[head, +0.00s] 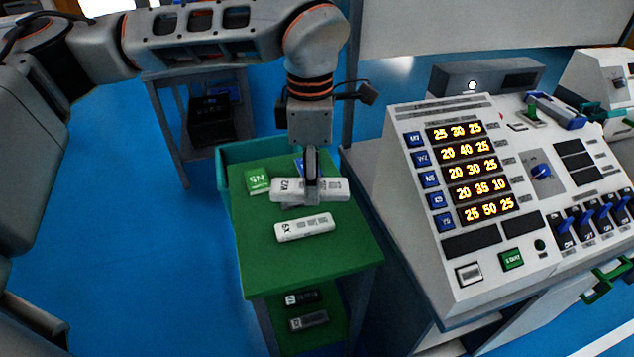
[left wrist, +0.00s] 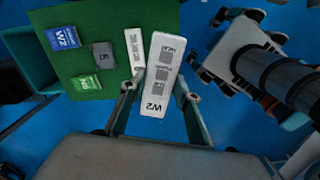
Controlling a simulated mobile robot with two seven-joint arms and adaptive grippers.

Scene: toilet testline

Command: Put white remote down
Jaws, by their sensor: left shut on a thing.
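A white remote marked W2 (head: 328,189) is held crosswise in my left gripper (head: 311,180) over the green-topped stand (head: 340,255). In the left wrist view this remote (left wrist: 161,75) lies between the two fingers, with its marked end toward the gripper. I cannot tell whether its underside touches the green top. A second white remote (head: 305,227) lies on the green top, nearer the front edge, and also shows in the left wrist view (left wrist: 135,48). My right gripper is not in view.
A green box (head: 257,181) lies on the stand's left side. The left wrist view also shows a blue box (left wrist: 62,40) and a grey box (left wrist: 103,55) there. A control console (head: 470,200) with lit numbers stands close on the right. The green top's front part is bare.

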